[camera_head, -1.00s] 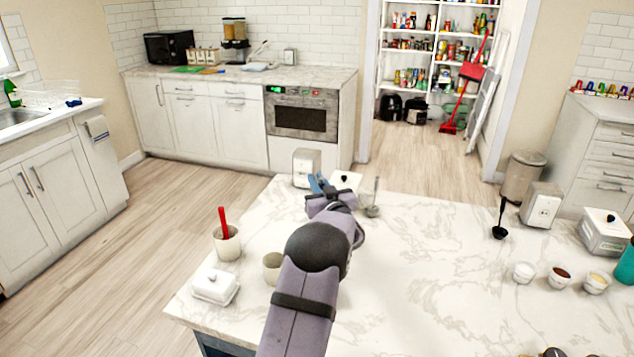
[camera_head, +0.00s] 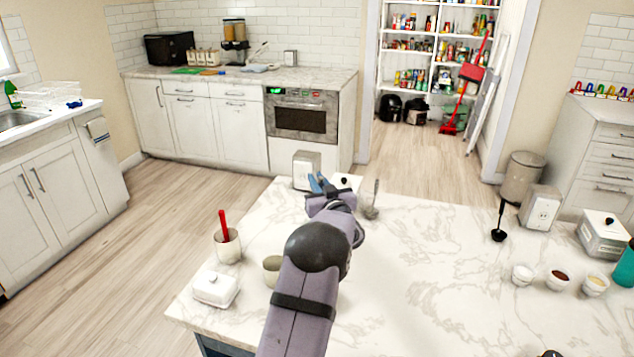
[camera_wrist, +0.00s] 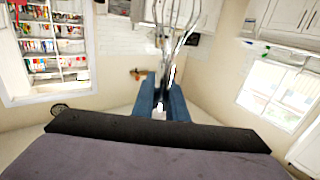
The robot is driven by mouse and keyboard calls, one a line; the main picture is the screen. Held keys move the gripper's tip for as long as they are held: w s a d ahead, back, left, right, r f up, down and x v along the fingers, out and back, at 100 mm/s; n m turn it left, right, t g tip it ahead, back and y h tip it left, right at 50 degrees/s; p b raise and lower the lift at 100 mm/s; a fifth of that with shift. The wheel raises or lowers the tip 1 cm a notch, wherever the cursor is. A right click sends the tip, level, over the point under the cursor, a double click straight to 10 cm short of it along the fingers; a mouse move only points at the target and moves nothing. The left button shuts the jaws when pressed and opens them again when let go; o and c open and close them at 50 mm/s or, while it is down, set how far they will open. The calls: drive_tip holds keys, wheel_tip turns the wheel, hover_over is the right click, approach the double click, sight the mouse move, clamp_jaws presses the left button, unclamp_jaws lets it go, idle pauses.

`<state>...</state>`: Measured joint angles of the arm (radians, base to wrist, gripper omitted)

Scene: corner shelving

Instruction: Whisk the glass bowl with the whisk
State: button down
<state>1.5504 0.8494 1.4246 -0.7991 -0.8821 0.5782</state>
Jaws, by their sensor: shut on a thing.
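My gripper (camera_head: 318,184) is out over the far left part of the marble island, its blue fingers pointing away from the camera. In the wrist view, the blue fingers (camera_wrist: 161,100) are closed on a shiny metal whisk (camera_wrist: 176,42), whose wire loops stretch toward the top of the picture. The whisk cannot be made out in the head view. I cannot see a glass bowl in either view; the arm covers part of the island.
The marble island (camera_head: 430,270) is mostly clear in the middle. Left of my arm are a cup with a red-handled tool (camera_head: 227,246) and a white butter dish (camera_head: 215,289). A grey spoon-like utensil (camera_head: 372,208) stands just right of my gripper. Small bowls (camera_head: 559,279) sit at right.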

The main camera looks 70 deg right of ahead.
wheel_tip(320, 180, up, 4)
drive_tip(key=shift+f+p, duration=0.1)
drive_tip(key=shift+p, duration=1.05)
drive_tip(key=shift+w, duration=0.1)
